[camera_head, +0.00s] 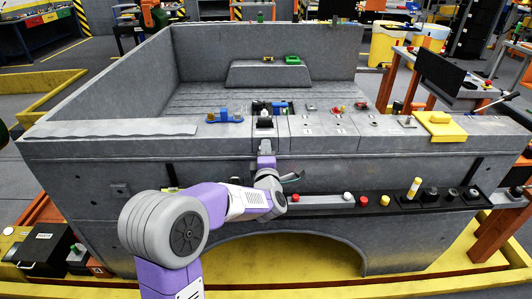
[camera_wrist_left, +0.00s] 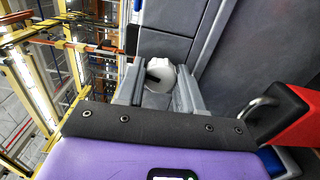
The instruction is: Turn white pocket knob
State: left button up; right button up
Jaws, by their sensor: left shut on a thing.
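The white pocket knob (camera_wrist_left: 160,72) is round with a dark slot, and shows between the two fingers of my left gripper (camera_wrist_left: 158,84) in the left wrist view. The fingers are shut on it, one on each side. In the head view my left gripper (camera_head: 264,138) is at the top front edge of the grey bed carrier (camera_head: 110,150), by a small dark pocket with a blue part beside it. The knob is mostly hidden by the gripper there. My right gripper is not in view.
A blue latch (camera_head: 225,116) lies left of the gripper on the rim. Panels with small red knobs and a yellow block (camera_head: 440,125) are to the right. A lower front ledge carries white, red and yellow knobs (camera_head: 363,200). A red-and-black part (camera_wrist_left: 285,115) is near the gripper.

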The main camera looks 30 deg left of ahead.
pick_arm(q)
jog(key=shift+n, duration=0.6)
jog(key=o, duration=1)
jog(key=shift+o, duration=0.2)
jog(key=p+v, duration=0.1)
jog(key=v, duration=0.6)
jog(key=shift+s, duration=0.3)
jog(key=shift+d, duration=0.15)
